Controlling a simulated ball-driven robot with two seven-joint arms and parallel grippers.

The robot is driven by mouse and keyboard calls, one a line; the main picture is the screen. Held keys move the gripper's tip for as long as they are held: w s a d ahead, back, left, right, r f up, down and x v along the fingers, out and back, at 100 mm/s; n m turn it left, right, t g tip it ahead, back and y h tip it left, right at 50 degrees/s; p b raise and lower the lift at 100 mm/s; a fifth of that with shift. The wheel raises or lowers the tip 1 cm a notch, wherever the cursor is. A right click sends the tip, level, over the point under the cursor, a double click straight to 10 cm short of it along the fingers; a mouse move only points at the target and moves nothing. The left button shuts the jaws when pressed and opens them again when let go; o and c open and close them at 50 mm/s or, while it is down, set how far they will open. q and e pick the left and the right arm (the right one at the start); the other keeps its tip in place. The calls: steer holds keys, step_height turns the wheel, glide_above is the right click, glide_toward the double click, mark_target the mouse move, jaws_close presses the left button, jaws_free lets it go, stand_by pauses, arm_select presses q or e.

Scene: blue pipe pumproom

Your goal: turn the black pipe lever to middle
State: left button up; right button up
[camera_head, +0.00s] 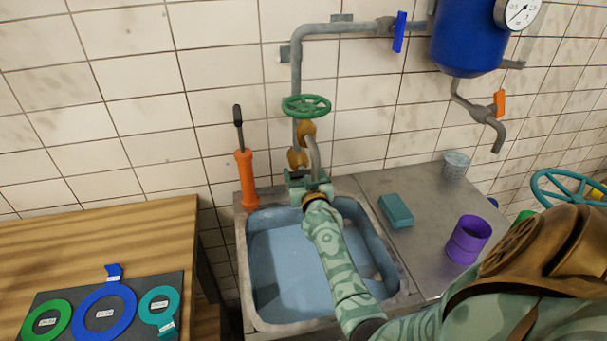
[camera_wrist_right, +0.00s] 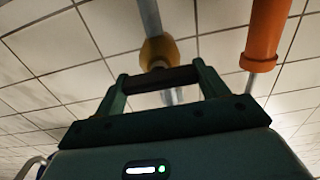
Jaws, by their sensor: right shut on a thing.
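The black pipe lever (camera_wrist_right: 160,79) shows in the right wrist view as a dark bar lying across between the two green fingers, in front of a brass fitting (camera_wrist_right: 158,52) on the grey pipe. In the head view a bit of the lever (camera_head: 295,175) shows at the gripper, below the brass fittings. My right gripper (camera_head: 302,176) reaches over the sink to the pipe and is shut on the lever; it also shows in the wrist view (camera_wrist_right: 162,82). The gripper hides much of the lever in the head view, so its exact angle is hard to tell. My left gripper is not in view.
A green handwheel (camera_head: 306,106) sits on the pipe just above. An orange tool (camera_head: 247,178) with a black handle stands left of the gripper. The sink (camera_head: 280,270) lies below. A teal block (camera_head: 397,211) and purple cup (camera_head: 468,240) stand on the counter at right.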

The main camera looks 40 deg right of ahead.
steer(key=shift+r+m+p, duration=0.1)
steer(key=shift+m+p, duration=0.4)
steer(key=shift+m, duration=0.1)
steer(key=shift+m+p, duration=0.75)
steer(key=shift+m, duration=0.35)
steer(key=m+p, duration=0.1)
steer(key=m, duration=0.2)
steer(key=shift+d, duration=0.1)
steer(key=shift+m+p, duration=0.4)
steer(key=shift+m, duration=0.7)
steer(key=o, duration=1)
steer(key=shift+f, duration=0.2)
